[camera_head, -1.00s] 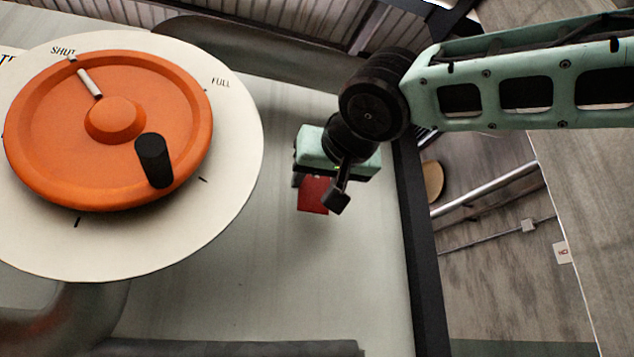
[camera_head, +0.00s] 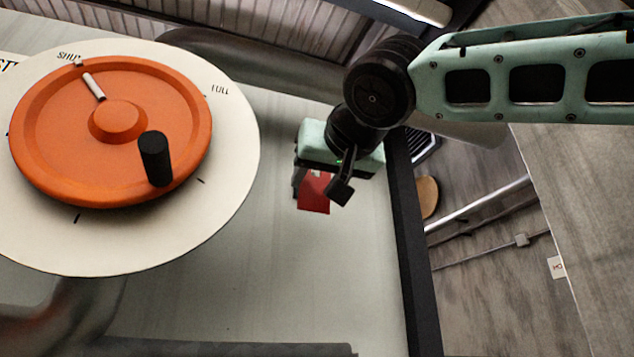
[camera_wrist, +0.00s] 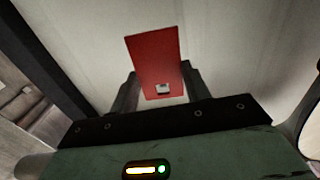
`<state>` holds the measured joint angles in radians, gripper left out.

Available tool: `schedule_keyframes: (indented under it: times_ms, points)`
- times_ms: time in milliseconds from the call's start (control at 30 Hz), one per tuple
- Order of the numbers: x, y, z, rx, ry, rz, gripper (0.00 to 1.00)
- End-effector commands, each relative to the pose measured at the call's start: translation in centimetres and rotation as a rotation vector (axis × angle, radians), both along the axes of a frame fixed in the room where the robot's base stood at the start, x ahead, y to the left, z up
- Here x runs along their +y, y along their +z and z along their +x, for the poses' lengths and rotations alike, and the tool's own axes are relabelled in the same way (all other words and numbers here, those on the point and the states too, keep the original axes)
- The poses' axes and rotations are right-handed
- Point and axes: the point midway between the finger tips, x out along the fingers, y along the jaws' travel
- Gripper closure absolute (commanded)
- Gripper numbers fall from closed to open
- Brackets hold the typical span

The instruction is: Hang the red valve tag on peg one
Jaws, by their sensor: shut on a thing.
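The red valve tag (camera_head: 314,192) is a flat red rectangle. It shows below my gripper (camera_head: 322,188), in front of the pale panel. My gripper is shut on the tag. Part of the tag is hidden by a finger in the head view. I cannot make out peg one in any view.
A large orange handwheel (camera_head: 60,130) with a black knob (camera_head: 155,158) sits on a round white dial (camera_head: 225,200) marked SHUT and FULL, left of my gripper. A dark frame edge (camera_head: 412,260) bounds the panel on the right. Bare panel (camera_head: 280,280) lies below the tag.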

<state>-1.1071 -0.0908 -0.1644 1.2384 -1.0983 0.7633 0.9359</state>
Motion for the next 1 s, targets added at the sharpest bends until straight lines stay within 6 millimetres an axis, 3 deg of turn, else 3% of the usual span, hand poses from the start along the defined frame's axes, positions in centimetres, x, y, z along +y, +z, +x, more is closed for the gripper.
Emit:
schedule_keyframes:
  times_ms: [467, 1000]
  points:
    - [-0.2, -0.1, -0.4, 0.000, 0.000, 0.002, 0.76]
    - [-1.3, -0.2, -4.3, -0.001, 0.000, 0.001, 0.76]
